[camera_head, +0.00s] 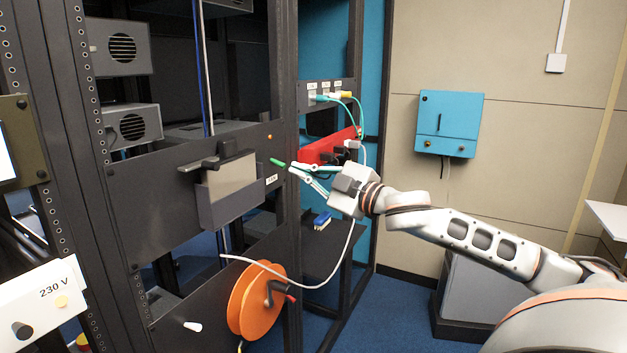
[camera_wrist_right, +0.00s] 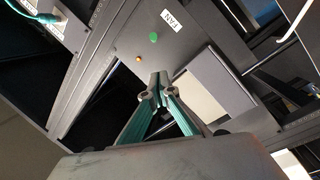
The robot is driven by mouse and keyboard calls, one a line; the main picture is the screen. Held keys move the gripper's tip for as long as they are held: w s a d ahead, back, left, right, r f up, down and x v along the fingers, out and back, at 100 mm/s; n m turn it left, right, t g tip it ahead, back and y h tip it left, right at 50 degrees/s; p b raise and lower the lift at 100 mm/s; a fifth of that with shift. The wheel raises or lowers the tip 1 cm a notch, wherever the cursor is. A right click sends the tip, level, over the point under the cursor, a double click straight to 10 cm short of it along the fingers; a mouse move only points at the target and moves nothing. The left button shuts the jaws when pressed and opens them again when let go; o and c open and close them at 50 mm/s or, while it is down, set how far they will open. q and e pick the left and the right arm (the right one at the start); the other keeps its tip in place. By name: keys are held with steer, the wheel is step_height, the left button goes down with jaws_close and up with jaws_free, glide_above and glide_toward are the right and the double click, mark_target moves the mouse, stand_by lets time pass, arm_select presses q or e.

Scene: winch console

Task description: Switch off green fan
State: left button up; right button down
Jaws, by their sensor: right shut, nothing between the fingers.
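The green fan switch (camera_head: 277,162) is a short green lever on the dark rack panel, above a white FAN label (camera_head: 271,180). In the right wrist view the green switch (camera_wrist_right: 154,37) shows as a round green spot beside the FAN label (camera_wrist_right: 172,20). My right gripper (camera_head: 292,168) is shut and empty, just right of the lever in the head view. Its fingertips (camera_wrist_right: 158,84) appear below the green spot in the wrist view. I cannot tell whether they touch it. My left gripper is not in view.
A small orange lamp (camera_head: 270,137) sits above the switch. A grey box with a pale front (camera_head: 232,178) juts from the panel to the left. An orange reel (camera_head: 256,300) and a loose white cable (camera_head: 318,286) are below. A red unit (camera_head: 318,152) stands behind the gripper.

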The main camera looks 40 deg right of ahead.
steer(key=shift+v, duration=1.8)
steer(key=shift+a+f, duration=0.1)
steer(key=s+a+f+m+g+h, duration=0.1)
steer(key=s+f+m+g, duration=0.15)
steer(key=f, duration=1.45)
steer(key=s+f+m+g+h, duration=0.1)
steer(key=s+f+m+h, duration=0.2)
steer(key=f, duration=1.5)
steer(key=s+a+f+m+g+y, duration=0.1)
steer(key=s+a+f+g, duration=0.1)
steer(key=s+a+f, duration=0.6)
steer(key=s+a+f+m+g+y, duration=0.2)
steer(key=s+a+f, duration=0.7)
steer(key=a+f, duration=0.4)
steer(key=shift+a+f, duration=0.2)
steer(key=shift+a, duration=1.05)
